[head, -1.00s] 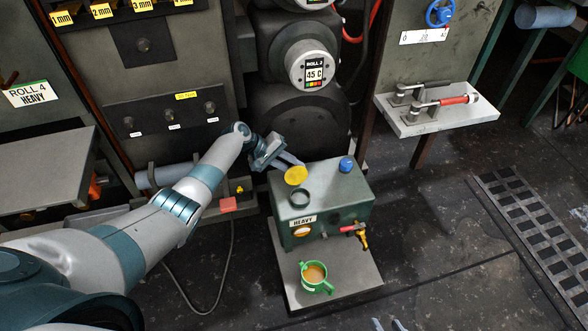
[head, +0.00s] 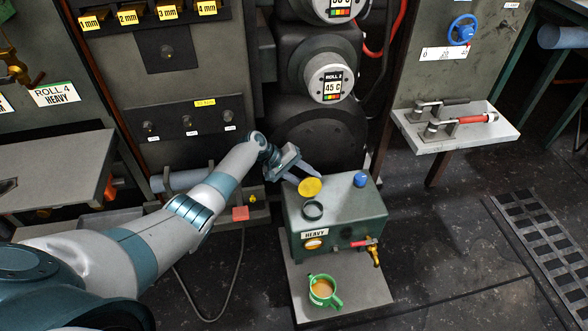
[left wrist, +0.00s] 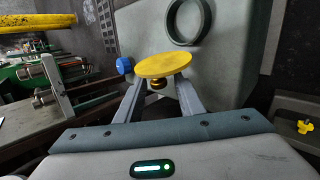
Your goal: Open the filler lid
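The yellow filler lid (head: 310,187) is a round disc, off the dark filler ring (head: 313,210) on top of the grey-green box marked HEAVY (head: 358,206). It stands raised just behind the ring; its hinge cannot be made out. My left gripper (head: 297,182) is at the lid's back left side. In the left wrist view its two fingers (left wrist: 158,88) are spread, with a small knob (left wrist: 157,84) under the lid (left wrist: 163,65) between them and gaps on both sides. The filler ring (left wrist: 188,20) looks uncovered there. My right gripper is out of view.
A blue knob (head: 361,180) sits on the box's top right. A red-handled brass tap (head: 374,252) sticks out in front. A green mug (head: 323,291) stands on the plate below. Dark rollers (head: 325,65) rise behind the box.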

